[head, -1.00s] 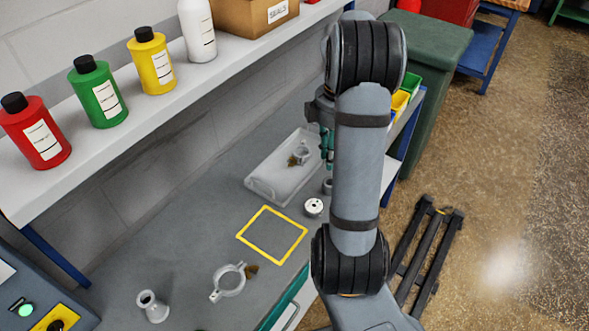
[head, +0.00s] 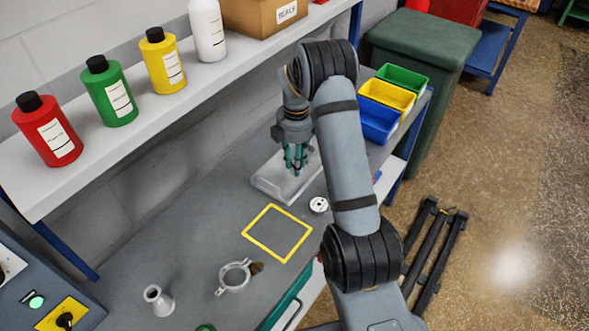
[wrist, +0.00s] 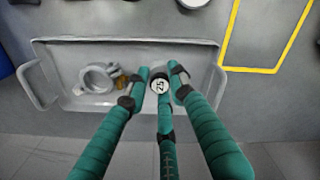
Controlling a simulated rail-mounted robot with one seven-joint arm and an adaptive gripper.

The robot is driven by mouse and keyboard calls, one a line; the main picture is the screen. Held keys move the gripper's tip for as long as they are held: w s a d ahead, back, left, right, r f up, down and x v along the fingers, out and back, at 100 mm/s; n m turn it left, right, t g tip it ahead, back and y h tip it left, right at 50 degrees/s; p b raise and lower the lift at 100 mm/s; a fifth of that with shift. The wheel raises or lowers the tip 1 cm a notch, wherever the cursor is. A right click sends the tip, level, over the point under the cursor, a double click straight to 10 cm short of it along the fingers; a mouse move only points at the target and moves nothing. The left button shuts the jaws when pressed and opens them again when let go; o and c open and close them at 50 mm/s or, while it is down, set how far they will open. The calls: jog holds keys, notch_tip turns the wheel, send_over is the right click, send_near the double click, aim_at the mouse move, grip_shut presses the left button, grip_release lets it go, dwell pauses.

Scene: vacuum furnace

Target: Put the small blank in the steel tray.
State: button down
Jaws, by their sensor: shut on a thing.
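The small blank (wrist: 160,86), a little round piece with "25" on its pale top, shows in the wrist view between the teal fingers of my gripper (wrist: 160,82). The gripper is shut on it. In the head view my gripper (head: 296,168) points down over the steel tray (head: 267,186), and the fingers hide the blank there. The wrist view shows the blank over the right half of the tray (wrist: 60,52). I cannot tell whether it touches the tray floor. A clamp ring (wrist: 97,78) and a small brass piece (wrist: 122,82) lie in the tray's left part.
A white disc with holes (head: 319,205) lies just off the tray. A yellow square outline (head: 277,233) marks clear bench. Another clamp (head: 235,276) and a flared fitting (head: 158,299) are nearer. A shelf with bottles (head: 108,90) overhangs behind; coloured bins (head: 386,103) stand right.

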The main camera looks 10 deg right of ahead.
aim_at(295, 181)
jog(key=shift+w+a+f, duration=0.1)
jog(key=shift+a+f, duration=0.05)
jog(key=shift+a, duration=0.1)
jog(key=shift+f+p, duration=0.6)
jog(key=shift+f, duration=1.4)
jog(key=shift+f, duration=0.15)
jog(key=c, duration=1.5)
grip_release()
notch_tip(295, 181, up, 12)
jog(key=shift+r+b, duration=0.2)
jog(key=shift+b, duration=0.35)
